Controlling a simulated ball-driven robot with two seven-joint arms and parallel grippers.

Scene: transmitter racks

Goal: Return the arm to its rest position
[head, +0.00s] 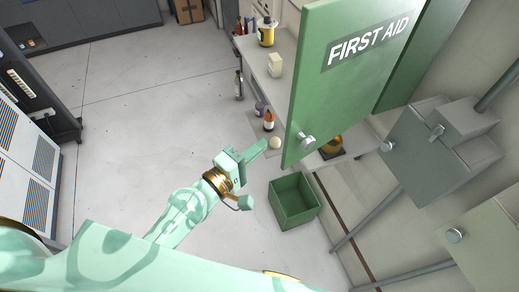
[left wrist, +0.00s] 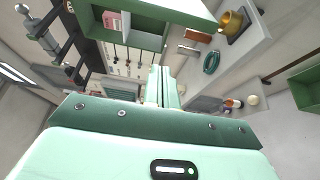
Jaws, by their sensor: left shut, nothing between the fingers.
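My left arm comes in from the lower left of the head view, over the floor. Its left gripper (head: 254,151) points up and right, just left of the green first aid cabinet door (head: 330,90). The fingers are shut together with nothing between them. In the left wrist view the shut fingers of the left gripper (left wrist: 162,88) point toward a green open cabinet (left wrist: 120,35) and touch nothing that I can see. My right gripper is not in view.
A green open bin (head: 293,203) stands on the floor right of the gripper. Bottles (head: 269,122) stand behind it. A grey wall box (head: 425,150) is at the right. A workbench (head: 270,65) runs behind the door. The floor to the left is clear up to the racks (head: 25,150).

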